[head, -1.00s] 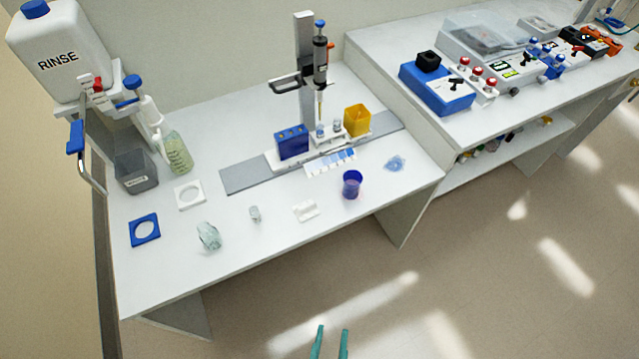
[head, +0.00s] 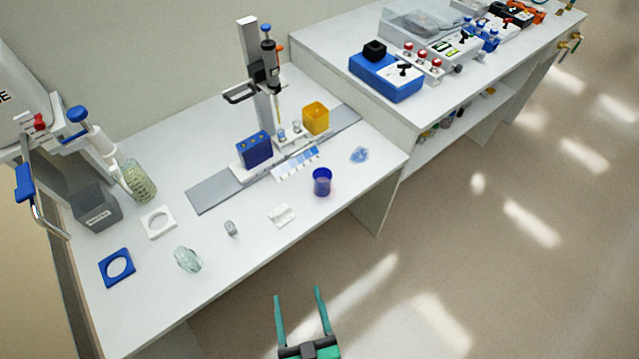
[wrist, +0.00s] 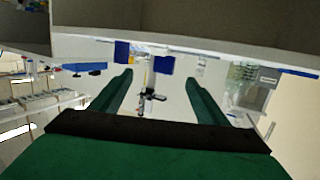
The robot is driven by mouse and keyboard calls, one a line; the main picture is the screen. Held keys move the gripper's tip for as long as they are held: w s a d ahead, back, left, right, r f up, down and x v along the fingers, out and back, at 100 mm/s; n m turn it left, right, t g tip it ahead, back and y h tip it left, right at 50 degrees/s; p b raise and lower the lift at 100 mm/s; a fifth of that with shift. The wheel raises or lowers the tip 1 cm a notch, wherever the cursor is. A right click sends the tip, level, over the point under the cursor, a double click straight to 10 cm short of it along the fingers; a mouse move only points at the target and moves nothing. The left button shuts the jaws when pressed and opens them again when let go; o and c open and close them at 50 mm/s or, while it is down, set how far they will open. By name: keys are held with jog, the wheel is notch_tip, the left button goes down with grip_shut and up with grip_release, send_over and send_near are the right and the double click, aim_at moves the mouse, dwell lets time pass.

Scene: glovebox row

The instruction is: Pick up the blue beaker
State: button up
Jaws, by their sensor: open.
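The blue beaker (head: 322,182) stands upright on the white bench near its front right edge, in the head view. My gripper (head: 298,292) has two green fingers spread apart with nothing between them. It is over the floor in front of the bench, below the beaker in the picture and apart from it. In the wrist view my gripper (wrist: 160,80) also shows open fingers. I cannot make out the beaker for certain there.
A small white holder (head: 281,215) and a blue patch (head: 359,155) lie near the beaker. A pipette stand (head: 252,75), a blue box (head: 254,149) and a yellow container (head: 316,118) stand behind. Glassware (head: 188,259) lies to the left. The floor in front is clear.

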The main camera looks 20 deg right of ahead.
jog(key=w+d+f+m+h, duration=0.1)
jog(key=w+d, duration=0.2)
jog(key=w, duration=0.3)
jog(key=w+d+f+h, duration=0.1)
jog(key=w+d, duration=0.2)
jog(key=w, duration=0.4)
jog(key=m+t+h, duration=0.1)
jog(key=m+h, duration=0.1)
jog(key=h, duration=0.1)
send_near(323, 170)
jog(key=shift+w+a+f, duration=0.1)
jog(key=shift+w+f, duration=0.1)
jog(key=shift+f, duration=0.05)
jog(key=x, duration=0.4)
jog(key=shift+w, duration=0.2)
jog(key=shift+x, duration=3.15)
jog(key=shift+s+r, duration=0.1)
jog(key=shift+r, duration=0.05)
jog(key=c, duration=1.2)
